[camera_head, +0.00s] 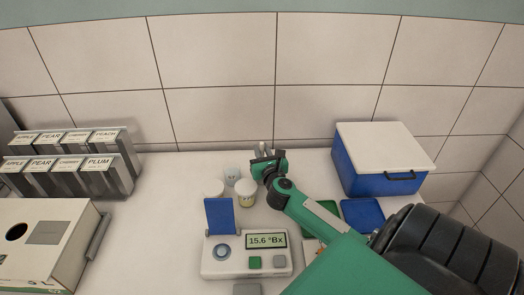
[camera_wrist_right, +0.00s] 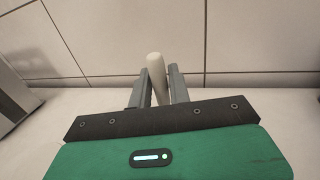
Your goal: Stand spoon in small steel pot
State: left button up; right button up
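My right gripper (camera_head: 263,150) is at the back of the white counter, just behind the white tubs. In the right wrist view, its two fingers (camera_wrist_right: 158,90) close around a pale, rounded, upright rod (camera_wrist_right: 156,68), which looks like the spoon's handle. The spoon's lower end is hidden behind the gripper body. I cannot make out the small steel pot in either view; the gripper and arm cover part of the counter there. My left gripper is not in view.
Several white tubs (camera_head: 246,194) stand in front of the gripper, behind a refractometer (camera_head: 237,262) with a raised blue lid. A blue cooler box (camera_head: 372,165) and blue tray (camera_head: 362,215) are at right. Labelled fruit bins (camera_head: 110,175) stand at left.

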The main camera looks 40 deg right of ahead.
jog(key=shift+o, duration=1.4)
jog(key=shift+r, duration=0.1)
jog(key=shift+r, duration=0.15)
jog(key=shift+s+a, duration=0.2)
jog(key=shift+s, duration=0.1)
jog(key=b+v, duration=0.2)
jog(key=v, duration=0.8)
jog(key=shift+d, duration=0.1)
jog(key=shift+s+a, duration=0.3)
jog(key=shift+s, duration=0.35)
